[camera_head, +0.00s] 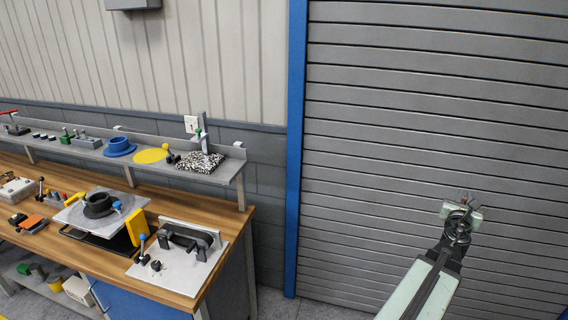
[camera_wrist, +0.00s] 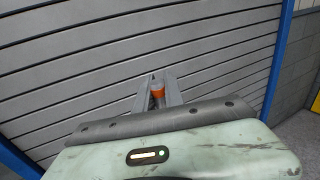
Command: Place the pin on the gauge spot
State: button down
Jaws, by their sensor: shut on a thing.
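My gripper (camera_head: 464,196) is raised in front of the grey slatted shutter, far to the right of the workbench. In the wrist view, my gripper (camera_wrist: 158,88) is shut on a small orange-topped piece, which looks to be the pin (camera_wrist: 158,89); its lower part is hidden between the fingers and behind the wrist. A flat yellow round spot (camera_head: 150,156) lies on the raised shelf, between a blue ring and a speckled block. It may be the gauge spot, but no label is readable.
The raised shelf (camera_head: 226,172) holds a blue flanged ring (camera_head: 119,147), a speckled block (camera_head: 199,162) with an upright stand, and small dark-shafted pieces. The wooden bench (camera_head: 185,291) below carries fixtures and a grey plate (camera_head: 178,267). The space before the shutter (camera_head: 400,130) is clear.

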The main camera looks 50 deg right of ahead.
aim_at(201, 162)
jog(key=u, duration=0.7)
jog(key=i, duration=0.95)
jog(key=u, duration=0.05)
